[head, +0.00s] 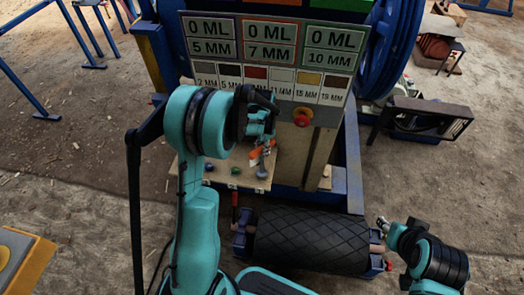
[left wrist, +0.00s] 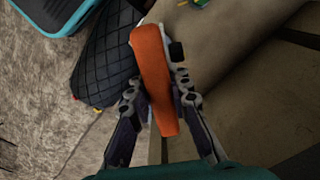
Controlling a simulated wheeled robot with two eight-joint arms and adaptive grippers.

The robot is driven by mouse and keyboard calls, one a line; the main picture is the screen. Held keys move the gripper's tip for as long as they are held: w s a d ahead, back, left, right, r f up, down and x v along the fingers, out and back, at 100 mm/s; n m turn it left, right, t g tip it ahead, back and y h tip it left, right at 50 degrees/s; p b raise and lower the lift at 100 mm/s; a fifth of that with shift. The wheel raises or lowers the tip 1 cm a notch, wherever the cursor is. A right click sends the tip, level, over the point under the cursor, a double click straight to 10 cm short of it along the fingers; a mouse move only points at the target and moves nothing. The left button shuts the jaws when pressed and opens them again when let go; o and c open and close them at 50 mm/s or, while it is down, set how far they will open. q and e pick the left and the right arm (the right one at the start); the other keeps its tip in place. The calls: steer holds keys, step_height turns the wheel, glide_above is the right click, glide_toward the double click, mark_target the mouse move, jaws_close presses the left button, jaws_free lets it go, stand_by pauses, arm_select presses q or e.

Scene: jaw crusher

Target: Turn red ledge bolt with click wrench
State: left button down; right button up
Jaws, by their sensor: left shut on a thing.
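My left gripper (head: 262,142) is above the wooden ledge (head: 222,178) on the front of the machine. In the left wrist view its fingers (left wrist: 158,108) are shut on the orange handle of the click wrench (left wrist: 152,75). The orange wrench also shows in the head view (head: 258,154), small beneath the gripper. Small bolts or knobs stand on the ledge, among them a blue-grey one (head: 262,173). I cannot pick out the red ledge bolt; the gripper and arm cover part of the ledge. Whether the wrench touches a bolt is unclear. My right gripper (head: 384,226) is low at right, its opening unclear.
A sign panel (head: 268,55) and a red button (head: 302,117) are above the ledge. A black ribbed roller (head: 310,240) lies below, near my right gripper. A blue wheel (head: 388,45) stands behind.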

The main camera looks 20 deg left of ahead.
arm_select(q)
steer(key=shift+m+b, duration=0.4)
steer(key=shift+m, duration=0.9)
stand_by(1.2)
steer(key=shift+n, duration=0.3)
steer(key=shift+r, duration=0.2)
steer(key=shift+r+p, duration=0.65)
steer(key=shift+r, duration=0.3)
steer(key=shift+r+p, duration=0.6)
steer(key=shift+r, duration=0.25)
